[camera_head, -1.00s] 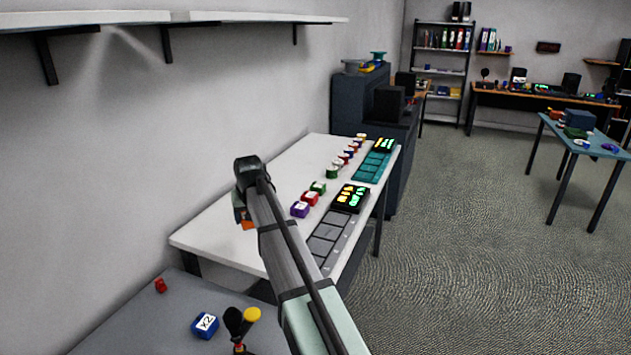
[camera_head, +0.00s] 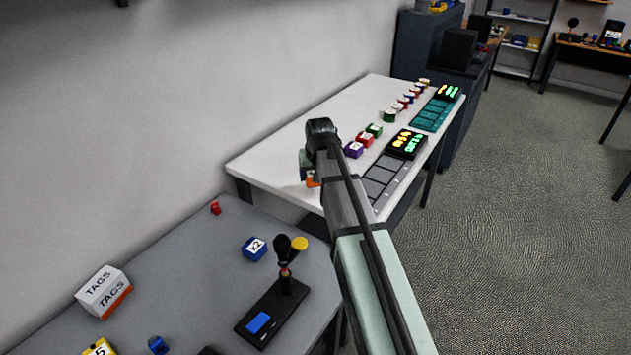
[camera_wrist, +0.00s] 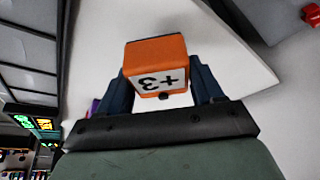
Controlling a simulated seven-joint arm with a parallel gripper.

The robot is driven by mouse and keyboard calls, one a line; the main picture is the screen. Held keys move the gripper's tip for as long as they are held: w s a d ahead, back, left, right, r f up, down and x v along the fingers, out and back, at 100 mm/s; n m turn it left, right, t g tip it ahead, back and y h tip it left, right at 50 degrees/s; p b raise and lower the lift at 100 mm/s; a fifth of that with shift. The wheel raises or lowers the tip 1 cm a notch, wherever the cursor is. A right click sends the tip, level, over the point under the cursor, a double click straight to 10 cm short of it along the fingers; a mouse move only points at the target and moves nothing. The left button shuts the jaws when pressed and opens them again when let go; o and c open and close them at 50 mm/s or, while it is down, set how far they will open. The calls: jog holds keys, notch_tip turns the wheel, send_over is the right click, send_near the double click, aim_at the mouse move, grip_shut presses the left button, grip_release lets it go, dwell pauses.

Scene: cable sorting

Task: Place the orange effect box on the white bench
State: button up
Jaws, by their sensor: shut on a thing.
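The orange effect box (camera_wrist: 157,50) is between the two fingers of my gripper (camera_wrist: 160,92) in the wrist view. Its white face reads "+3" and appears upside down. In the head view only a small orange part of the box (camera_head: 312,181) shows beside my wrist; my arm hides the rest. My gripper (camera_head: 308,170) is shut on the box over the near left part of the white bench (camera_head: 290,150). The bench top also shows behind the box in the wrist view (camera_wrist: 225,60). I cannot tell whether the box touches the bench.
Purple (camera_head: 353,149), red (camera_head: 365,139) and green (camera_head: 374,130) boxes stand on the bench beside a grey tray (camera_head: 380,175) with a lit display (camera_head: 407,143). A grey table (camera_head: 190,270) in front holds a blue x2 box (camera_head: 254,248) and a white TAGS box (camera_head: 103,291). The bench's left part is clear.

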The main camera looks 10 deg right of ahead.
jog(key=shift+f, duration=1.9)
jog(key=o, duration=1.1)
jog(key=shift+f, duration=0.1)
jog(key=shift+o, duration=0.2)
jog(key=v, duration=1.2)
